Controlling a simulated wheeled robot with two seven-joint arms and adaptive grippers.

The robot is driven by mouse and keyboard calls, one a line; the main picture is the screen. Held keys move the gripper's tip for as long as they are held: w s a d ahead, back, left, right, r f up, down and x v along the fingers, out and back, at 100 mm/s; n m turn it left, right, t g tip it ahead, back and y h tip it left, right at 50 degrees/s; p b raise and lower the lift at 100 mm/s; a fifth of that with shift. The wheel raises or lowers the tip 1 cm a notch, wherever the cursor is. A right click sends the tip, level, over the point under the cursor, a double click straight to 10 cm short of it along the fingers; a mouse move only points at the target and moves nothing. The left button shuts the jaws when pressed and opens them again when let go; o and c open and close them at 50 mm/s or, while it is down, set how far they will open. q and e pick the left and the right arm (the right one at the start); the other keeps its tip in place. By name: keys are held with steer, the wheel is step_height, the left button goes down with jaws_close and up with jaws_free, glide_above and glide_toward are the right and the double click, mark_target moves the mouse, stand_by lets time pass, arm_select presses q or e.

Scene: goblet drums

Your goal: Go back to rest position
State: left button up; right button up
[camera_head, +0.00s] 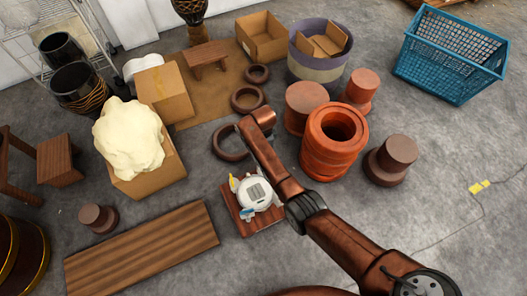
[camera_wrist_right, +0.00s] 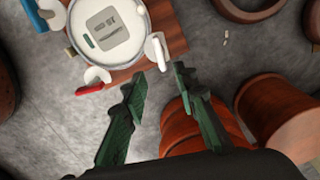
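My right arm (camera_head: 285,185) reaches in from the lower right of the head view, over the middle of the floor. Its gripper is not clearly visible there. In the right wrist view my right gripper (camera_wrist_right: 159,78) has two green fingers spread apart, with nothing between them. Beyond the fingertips lies a round white device with a grey display (camera_wrist_right: 106,30) on a wooden board. In the head view this white device (camera_head: 255,193) sits on the small board (camera_head: 236,212), left of my forearm. My left gripper is not in view.
An orange-brown hollow drum body (camera_head: 318,163) stands close right of my arm, with other brown drum parts (camera_head: 304,100) around it. Dark rings (camera_head: 247,98) lie behind. A blue crate (camera_head: 440,75) stands at the back right. A long plank (camera_head: 145,250) lies front left. The right floor is mostly clear.

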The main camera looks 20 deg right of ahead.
steer(key=shift+r, duration=0.75)
